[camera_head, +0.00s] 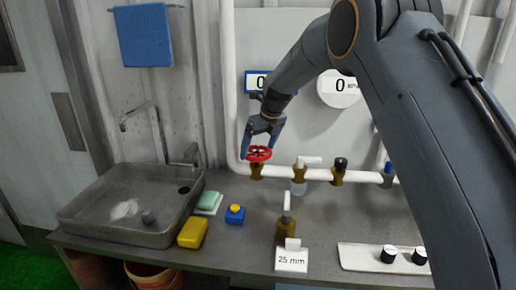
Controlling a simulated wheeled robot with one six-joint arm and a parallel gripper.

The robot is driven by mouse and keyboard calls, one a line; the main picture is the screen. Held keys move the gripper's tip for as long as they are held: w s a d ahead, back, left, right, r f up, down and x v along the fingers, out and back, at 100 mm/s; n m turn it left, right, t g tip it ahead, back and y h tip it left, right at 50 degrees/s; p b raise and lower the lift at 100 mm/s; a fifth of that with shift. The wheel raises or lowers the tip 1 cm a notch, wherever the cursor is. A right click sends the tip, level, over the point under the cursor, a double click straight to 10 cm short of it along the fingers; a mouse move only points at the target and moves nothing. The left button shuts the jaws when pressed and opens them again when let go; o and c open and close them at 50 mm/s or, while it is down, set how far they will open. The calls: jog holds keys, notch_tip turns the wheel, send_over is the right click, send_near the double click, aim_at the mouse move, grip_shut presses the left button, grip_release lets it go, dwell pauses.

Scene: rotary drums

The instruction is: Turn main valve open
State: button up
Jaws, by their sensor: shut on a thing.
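A red round handwheel (259,153) sits on a brass valve body (256,171) at the left end of a white horizontal pipe (320,174). This is the only red wheel in view; no label for it can be read. My gripper (261,146) comes down from above and is shut on the red wheel, with a finger reaching down at its left side. The exact finger contact is small and partly hidden. How far the wheel is turned cannot be told.
Right along the pipe are a white-lever valve (301,166), a black-knob valve (339,165) and a blue-topped fitting (388,172). A brass valve stands by a "25 mm" card (291,258). A sink (133,203), yellow sponge (193,232) and blue item (235,215) lie left. My arm covers the right side.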

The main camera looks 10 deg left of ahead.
jog(key=n, duration=0.2)
jog(key=n+g+b, duration=0.1)
jog(key=n, duration=0.1)
jog(key=n+g+y+b, duration=0.1)
jog(key=shift+w+n, duration=0.3)
jog(key=shift+n, duration=0.1)
jog(key=n+g+b, duration=0.1)
jog(key=n, duration=0.1)
jog(key=n+b, duration=0.1)
jog(key=n, duration=0.1)
jog(key=shift+w+n+g, duration=0.15)
jog(key=shift+n+g, duration=0.25)
jog(key=shift+r+b, duration=0.1)
jog(key=shift+b, duration=0.2)
jog(key=o, duration=0.8)
jog(key=shift+o, duration=0.2)
jog(key=shift+d, duration=0.1)
